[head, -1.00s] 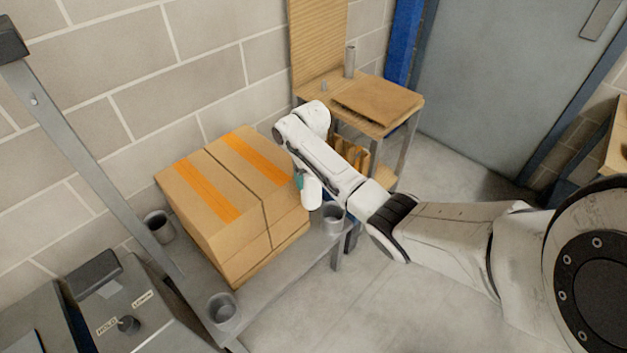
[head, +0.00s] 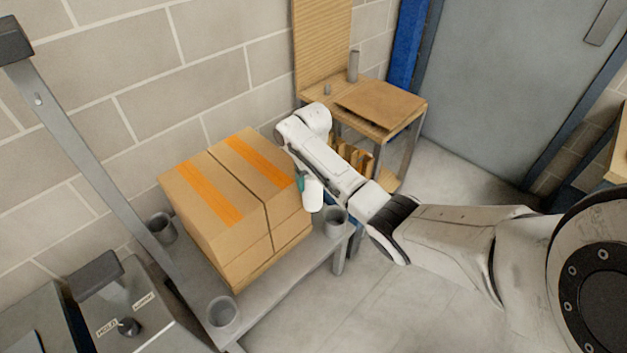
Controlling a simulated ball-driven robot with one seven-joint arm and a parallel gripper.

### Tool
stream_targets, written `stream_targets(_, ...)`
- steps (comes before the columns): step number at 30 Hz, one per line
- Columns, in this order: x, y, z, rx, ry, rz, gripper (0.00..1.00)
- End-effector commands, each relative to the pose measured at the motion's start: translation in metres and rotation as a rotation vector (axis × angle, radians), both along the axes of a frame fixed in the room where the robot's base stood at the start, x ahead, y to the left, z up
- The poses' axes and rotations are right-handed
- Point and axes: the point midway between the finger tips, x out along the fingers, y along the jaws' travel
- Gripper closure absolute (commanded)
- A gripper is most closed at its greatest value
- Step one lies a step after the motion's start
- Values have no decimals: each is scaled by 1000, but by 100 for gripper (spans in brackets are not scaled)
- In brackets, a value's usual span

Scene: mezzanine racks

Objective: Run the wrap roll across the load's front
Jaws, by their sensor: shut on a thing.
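The load is a block of brown cartons with orange tape (head: 225,210) on a grey bench or cart top (head: 290,285). A white wrap roll with a teal end (head: 313,194) is upright at the right corner of the load. My gripper (head: 303,182) is at the roll's upper end, mostly hidden behind my white wrist. It is shut on the roll. I cannot tell whether the roll touches the cartons.
Grey cups stand at the top's corners: right (head: 335,221), near (head: 222,314) and left (head: 161,228). A grey post (head: 90,145) slants at the left beside a control box (head: 130,315). A wooden side table (head: 385,105) stands behind. Floor at the front right is clear.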

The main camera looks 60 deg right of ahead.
Motion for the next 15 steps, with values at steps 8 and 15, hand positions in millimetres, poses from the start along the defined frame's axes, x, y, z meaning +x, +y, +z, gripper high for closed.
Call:
stream_targets(8,4,-1,1,-1,-2,0,56)
stream_targets(15,7,-2,0,-1,-1,0,56)
